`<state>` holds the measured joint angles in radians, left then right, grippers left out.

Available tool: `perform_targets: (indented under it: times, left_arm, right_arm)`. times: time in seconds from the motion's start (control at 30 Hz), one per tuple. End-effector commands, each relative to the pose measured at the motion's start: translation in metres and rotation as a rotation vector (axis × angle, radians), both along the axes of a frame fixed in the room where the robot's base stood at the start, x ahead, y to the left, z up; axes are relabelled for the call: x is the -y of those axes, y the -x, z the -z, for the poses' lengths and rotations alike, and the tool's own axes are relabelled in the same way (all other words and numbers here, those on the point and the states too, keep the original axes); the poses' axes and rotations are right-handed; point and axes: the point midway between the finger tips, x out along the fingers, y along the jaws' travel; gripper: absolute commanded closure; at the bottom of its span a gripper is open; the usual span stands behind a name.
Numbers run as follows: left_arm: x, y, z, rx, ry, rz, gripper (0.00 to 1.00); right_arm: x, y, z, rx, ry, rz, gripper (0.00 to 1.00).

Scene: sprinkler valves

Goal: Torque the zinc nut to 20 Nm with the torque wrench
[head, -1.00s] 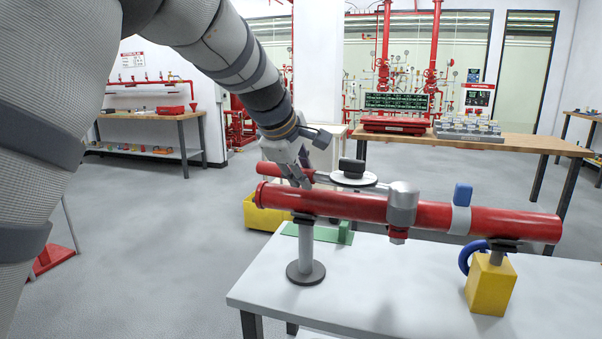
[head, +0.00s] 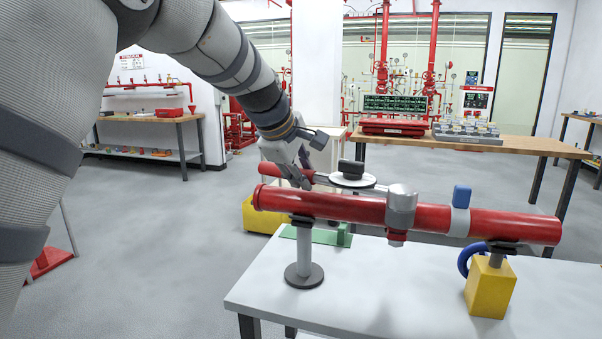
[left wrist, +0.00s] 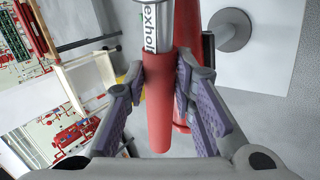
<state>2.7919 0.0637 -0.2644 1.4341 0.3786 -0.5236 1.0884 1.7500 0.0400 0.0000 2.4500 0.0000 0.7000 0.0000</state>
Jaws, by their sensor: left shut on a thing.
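My left gripper (head: 303,178) is shut on the red handle (head: 272,170) of the torque wrench, just behind the left part of the red pipe (head: 335,206). In the left wrist view the handle (left wrist: 159,115) lies between the finger pads, with the wrench's lettered silver shaft (left wrist: 155,22) above it. The wrench carries a pale disc with a black knob (head: 351,168). Its bar runs right toward a grey metal cylinder (head: 401,206) around or on the pipe. No separate zinc nut can be made out. My right gripper is not in view.
The pipe rests on a grey stand (head: 304,262) and a yellow block (head: 490,288) on a white table (head: 390,290). A blue tab (head: 461,196) stands on the pipe. A yellow bin (head: 258,215) is behind. A wooden bench (head: 510,145) holds a display (head: 395,104).

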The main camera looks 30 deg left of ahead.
Motion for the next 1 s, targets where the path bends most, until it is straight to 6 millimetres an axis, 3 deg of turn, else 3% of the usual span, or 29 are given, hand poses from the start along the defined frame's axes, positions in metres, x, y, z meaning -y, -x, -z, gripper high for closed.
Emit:
perform_targets:
  times: [0.33,1.0]
  left_arm:
    - [0.001,-0.002,-0.004,0.008,0.001,0.009,1.0]
    - [0.0,0.014,-0.004,0.011,0.005,-0.066,1.0]
  right_arm:
    - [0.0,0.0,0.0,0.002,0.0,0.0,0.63]
    - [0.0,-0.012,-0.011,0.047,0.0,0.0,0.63]
